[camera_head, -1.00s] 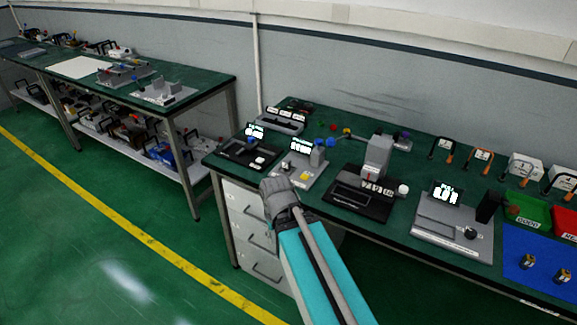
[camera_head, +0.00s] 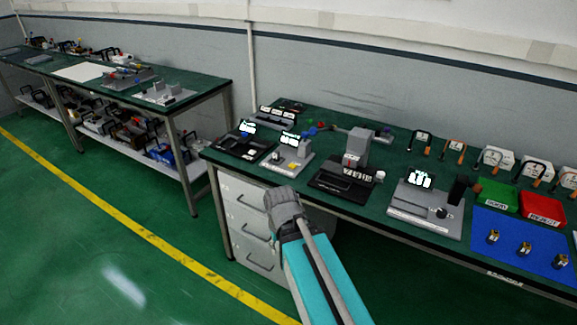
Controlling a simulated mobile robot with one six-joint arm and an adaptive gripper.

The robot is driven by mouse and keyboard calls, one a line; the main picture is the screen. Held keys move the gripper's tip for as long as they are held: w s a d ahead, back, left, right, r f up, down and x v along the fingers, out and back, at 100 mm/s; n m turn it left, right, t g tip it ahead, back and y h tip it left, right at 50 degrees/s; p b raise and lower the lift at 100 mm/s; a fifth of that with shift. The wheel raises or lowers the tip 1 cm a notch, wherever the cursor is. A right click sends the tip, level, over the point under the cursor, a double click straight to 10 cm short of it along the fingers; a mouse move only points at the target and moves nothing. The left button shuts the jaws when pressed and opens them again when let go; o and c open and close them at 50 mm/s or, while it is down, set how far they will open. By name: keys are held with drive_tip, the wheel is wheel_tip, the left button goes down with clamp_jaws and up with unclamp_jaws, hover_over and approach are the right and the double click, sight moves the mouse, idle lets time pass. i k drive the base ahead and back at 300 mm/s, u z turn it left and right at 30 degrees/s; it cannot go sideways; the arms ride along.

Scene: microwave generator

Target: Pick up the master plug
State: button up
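I cannot tell which item is the master plug. Three small brass-coloured cylindrical parts stand upright on the blue mat (camera_head: 507,251) at the right end of the near bench: a left one (camera_head: 493,237), a middle one (camera_head: 525,249) and a right one (camera_head: 556,260). Their details are too small to read. My teal arm reaches up from the bottom edge and ends in a grey joint in front of the drawers, apart from the parts. I see no gripper fingers.
The green workbench (camera_head: 395,160) carries several grey and black fixtures with displays, including one left of the mat (camera_head: 428,205). A green tray (camera_head: 497,195) and a red tray (camera_head: 543,207) sit behind the mat. Drawers (camera_head: 250,225) stand below. The floor in front is clear.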

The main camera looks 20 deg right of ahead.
sight(276, 154)
drive_tip(key=k, duration=0.7)
drive_tip(key=z, duration=0.9)
drive_tip(key=i, duration=1.4)
